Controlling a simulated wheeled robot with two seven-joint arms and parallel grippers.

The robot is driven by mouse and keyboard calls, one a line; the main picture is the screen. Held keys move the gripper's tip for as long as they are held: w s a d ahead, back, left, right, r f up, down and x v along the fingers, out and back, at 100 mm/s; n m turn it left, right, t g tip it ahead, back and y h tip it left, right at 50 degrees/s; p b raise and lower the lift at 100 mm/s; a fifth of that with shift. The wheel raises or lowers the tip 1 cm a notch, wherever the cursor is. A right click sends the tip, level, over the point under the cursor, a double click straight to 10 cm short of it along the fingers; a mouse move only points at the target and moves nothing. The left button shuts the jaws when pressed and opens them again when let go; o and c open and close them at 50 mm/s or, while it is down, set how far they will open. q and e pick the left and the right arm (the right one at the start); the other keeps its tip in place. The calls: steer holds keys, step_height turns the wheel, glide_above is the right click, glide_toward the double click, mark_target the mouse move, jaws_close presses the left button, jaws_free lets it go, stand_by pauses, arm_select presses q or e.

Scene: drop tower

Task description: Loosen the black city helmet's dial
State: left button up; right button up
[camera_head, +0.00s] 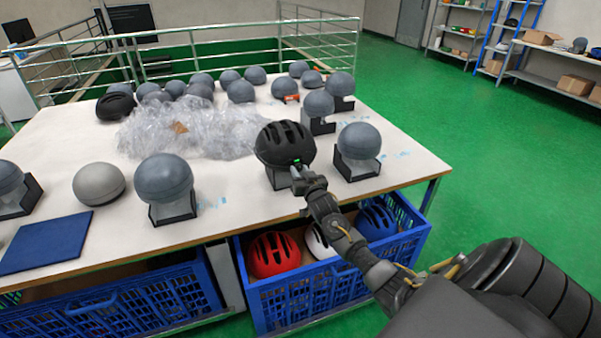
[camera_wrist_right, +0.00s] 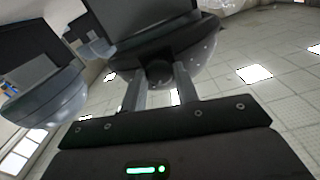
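The black city helmet (camera_head: 285,143) sits on a headform stand at the table's front edge, upright. My right gripper (camera_head: 300,170) is at its near side, just below the rim, and covers the dial in the head view. In the right wrist view the picture is upside down. There a small round dark dial (camera_wrist_right: 159,73) lies between the two fingertips of my right gripper (camera_wrist_right: 159,80). The fingers stand apart on either side of it, with narrow gaps showing. My left gripper is in neither view.
Grey headforms on black stands flank the helmet, one at right (camera_head: 359,142) and one at left (camera_head: 163,178). Clear plastic wrap (camera_head: 190,130) lies behind. A blue crate (camera_head: 335,290) with red, white and blue helmets is below the table edge. A blue mat (camera_head: 45,243) lies at left.

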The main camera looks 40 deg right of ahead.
steer(key=shift+c, duration=1.2)
steer(key=shift+n, duration=0.3)
